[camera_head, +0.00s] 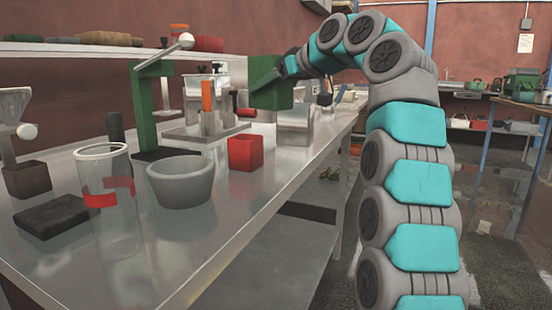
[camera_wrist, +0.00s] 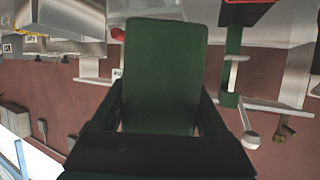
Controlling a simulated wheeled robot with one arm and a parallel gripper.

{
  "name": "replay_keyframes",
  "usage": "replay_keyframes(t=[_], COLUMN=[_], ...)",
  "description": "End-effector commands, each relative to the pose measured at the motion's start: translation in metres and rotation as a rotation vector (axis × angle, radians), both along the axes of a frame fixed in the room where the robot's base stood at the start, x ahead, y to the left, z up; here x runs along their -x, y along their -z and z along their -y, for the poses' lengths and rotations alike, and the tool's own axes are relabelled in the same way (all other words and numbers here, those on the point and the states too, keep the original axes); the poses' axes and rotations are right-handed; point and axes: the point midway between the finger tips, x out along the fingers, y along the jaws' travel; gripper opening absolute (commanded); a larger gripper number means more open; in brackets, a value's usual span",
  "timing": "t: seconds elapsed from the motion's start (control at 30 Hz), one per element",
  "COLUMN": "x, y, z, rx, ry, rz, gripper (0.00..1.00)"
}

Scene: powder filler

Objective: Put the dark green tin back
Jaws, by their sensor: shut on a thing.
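The dark green tin (camera_head: 270,96) is a box-shaped block held up above the far part of the metal table. It also fills the middle of the wrist view (camera_wrist: 165,75). My gripper (camera_head: 277,78) is shut on it, with a dark finger on each side of the tin in the wrist view (camera_wrist: 162,118). The tin looks clear of the tabletop. Its far side is hidden.
A red block (camera_head: 245,153), a grey bowl (camera_head: 182,183) and a glass cylinder (camera_head: 107,205) stand on the metal table (camera_head: 215,235). A green press (camera_head: 145,105) and a metal filler (camera_head: 206,108) stand behind. A wall shelf (camera_head: 75,49) holds several boxes.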

Motion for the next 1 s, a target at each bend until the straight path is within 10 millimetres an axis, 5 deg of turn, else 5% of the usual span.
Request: replay_keyframes(t=[0.17,0.63,1.0], x=[-0.021,-0.022,-0.021], y=[0.020,0.079,0.091], z=[0.009,0.009,0.010], rx=[-0.004,-0.005,-0.006], ry=[-0.010,-0.013,-0.012], rz=[0.007,0.008,0.007], gripper=[0.13,0.13,0.13])
